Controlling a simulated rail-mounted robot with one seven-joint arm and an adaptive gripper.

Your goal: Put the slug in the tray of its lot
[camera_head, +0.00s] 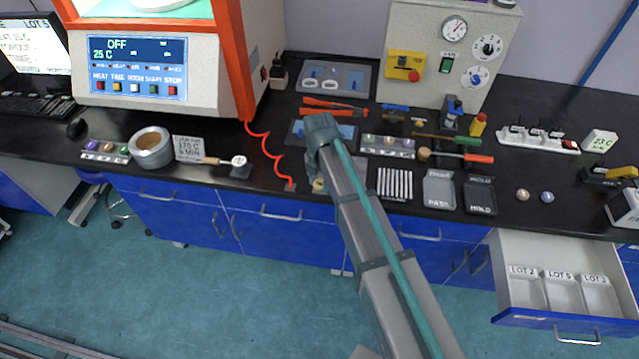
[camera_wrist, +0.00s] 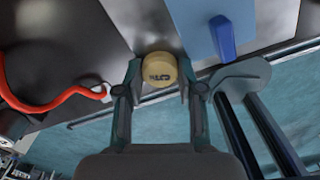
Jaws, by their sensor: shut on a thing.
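The slug (camera_wrist: 159,68) is a small tan disc with dark lettering that I cannot read with certainty. My gripper (camera_wrist: 158,88) is shut on it, one finger on each side, in the wrist view. In the head view my arm hides most of my gripper, and a bit of the tan slug (camera_head: 319,185) shows at the bench's front edge. The open drawer (camera_head: 560,318) at the lower right holds three pale trays, labelled LOT 2 (camera_head: 527,292), LOT 5 (camera_head: 562,294) and LOT 3 (camera_head: 598,297). No slug shows in them.
The rheometer (camera_head: 150,60) with an orange frame stands at the back left. Flat dishes, one labelled MOLD (camera_head: 480,196), and two small round pieces (camera_head: 535,196) lie along the bench front. The floor before the drawer is clear.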

